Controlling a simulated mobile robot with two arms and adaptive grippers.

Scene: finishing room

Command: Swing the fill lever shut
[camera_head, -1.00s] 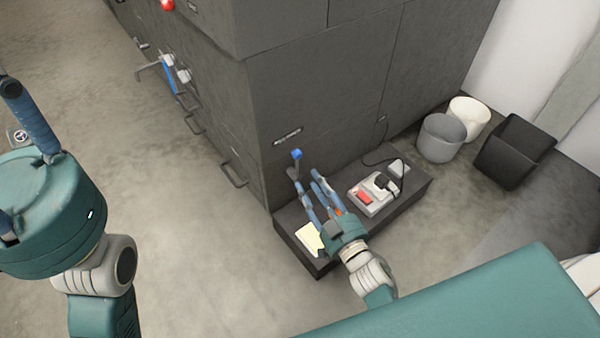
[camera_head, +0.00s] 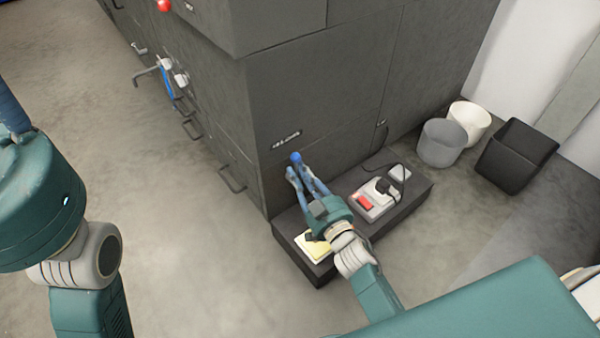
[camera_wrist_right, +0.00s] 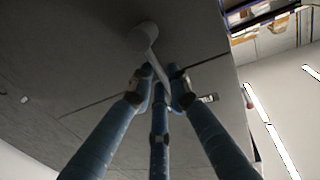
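The fill lever has a round blue knob (camera_head: 296,157) and stands out low on the front of the dark grey cabinet, near its corner. My right gripper (camera_head: 298,172) is right at the lever, with its blue fingers around or against it just below the knob. In the right wrist view the lever's pale rod (camera_wrist_right: 156,66) runs in between the fingertips of my right gripper (camera_wrist_right: 161,82). Whether the fingers press on it is unclear. My left gripper (camera_head: 12,118) is at the left edge, away from the lever, its fingertips cut off by the frame.
A low dark plinth (camera_head: 408,203) below the lever bears a yellow pad (camera_head: 313,247) and a pale device with a red part (camera_head: 373,201). Bins (camera_head: 441,143) stand to the right. Cabinet handles (camera_head: 232,179) jut out on the left. The floor at left is clear.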

